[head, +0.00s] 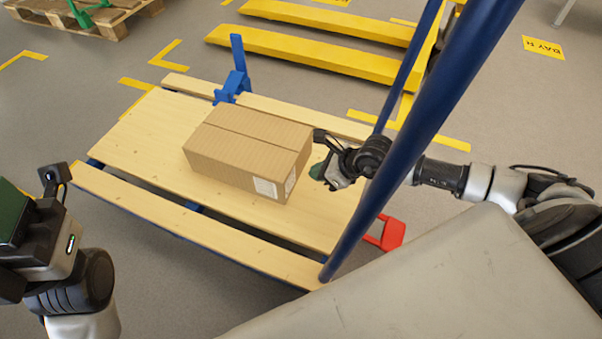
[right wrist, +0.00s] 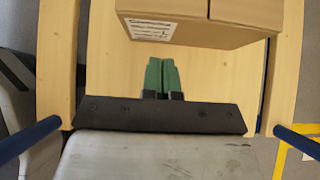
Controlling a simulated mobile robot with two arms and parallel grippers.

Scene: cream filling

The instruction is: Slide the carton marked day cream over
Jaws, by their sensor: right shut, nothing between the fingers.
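A closed brown cardboard carton (head: 245,150) sits on the wooden boards of a cart deck (head: 140,135). White labels show on its near side; I cannot read them as day cream. My right gripper (head: 319,172) is just right of the carton, low by its right end, shut and empty. In the right wrist view its green fingertips (right wrist: 162,73) are together, short of the carton (right wrist: 200,30), with a small strip of bare board between. My left gripper (head: 22,225) is at the lower left, away from the carton and partly cut off; its jaw state is unclear.
A blue post (head: 400,150) rises at the cart's right side, in front of my right arm. A blue bracket (head: 235,70) stands behind the carton and a red one (head: 388,233) at the right. Bare boards lie left of the carton. Yellow forks (head: 310,50) lie behind.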

